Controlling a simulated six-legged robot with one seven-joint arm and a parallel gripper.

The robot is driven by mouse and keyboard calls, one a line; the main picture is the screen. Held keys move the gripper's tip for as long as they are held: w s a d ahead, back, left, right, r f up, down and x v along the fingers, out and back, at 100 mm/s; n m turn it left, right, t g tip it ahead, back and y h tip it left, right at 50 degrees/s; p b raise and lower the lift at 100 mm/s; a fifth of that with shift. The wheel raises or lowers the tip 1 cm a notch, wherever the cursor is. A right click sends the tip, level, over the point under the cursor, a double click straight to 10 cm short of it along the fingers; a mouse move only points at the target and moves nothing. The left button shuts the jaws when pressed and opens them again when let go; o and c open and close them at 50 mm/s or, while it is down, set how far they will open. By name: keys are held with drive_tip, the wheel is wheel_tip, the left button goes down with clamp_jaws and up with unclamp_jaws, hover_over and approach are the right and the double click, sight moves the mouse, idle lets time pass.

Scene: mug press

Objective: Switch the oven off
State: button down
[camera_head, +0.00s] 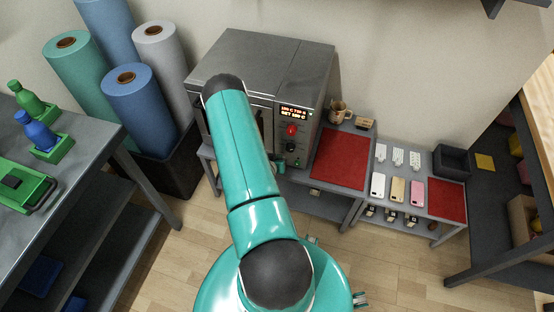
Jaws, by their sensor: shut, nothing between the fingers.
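The oven (265,55) is a grey metal box against the back wall, on a low stand. Its control panel faces me on the right of its front. The lit display (295,112) shows orange digits, too small to read surely. Below it are a red round knob or button (292,130) and a dark round control (290,147). My teal arm crosses the picture and covers much of the oven's front and door. My gripper cannot be made out; the arm hides that area, with only a small teal part showing beside the lower panel.
A mug (340,112) stands right of the oven, behind a red mat (341,158) on a low table. Several phones lie on another table at right, near a dark bin (451,160). Large rolls (131,95) stand at left beside a grey workbench (80,165). Wooden floor is clear below.

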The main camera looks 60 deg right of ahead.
drive_tip(key=shift+a+f+h, duration=0.4)
drive_tip(key=shift+f+h, duration=0.1)
drive_tip(key=shift+h, duration=0.6)
drive_tip(key=shift+s+a+f+h, duration=0.1)
drive_tip(key=shift+a+f+h, duration=0.1)
drive_tip(key=shift+f+h, duration=0.3)
drive_tip(key=shift+a+f+h, duration=0.15)
drive_tip(key=shift+h, duration=0.55)
drive_tip(key=shift+a, duration=0.1)
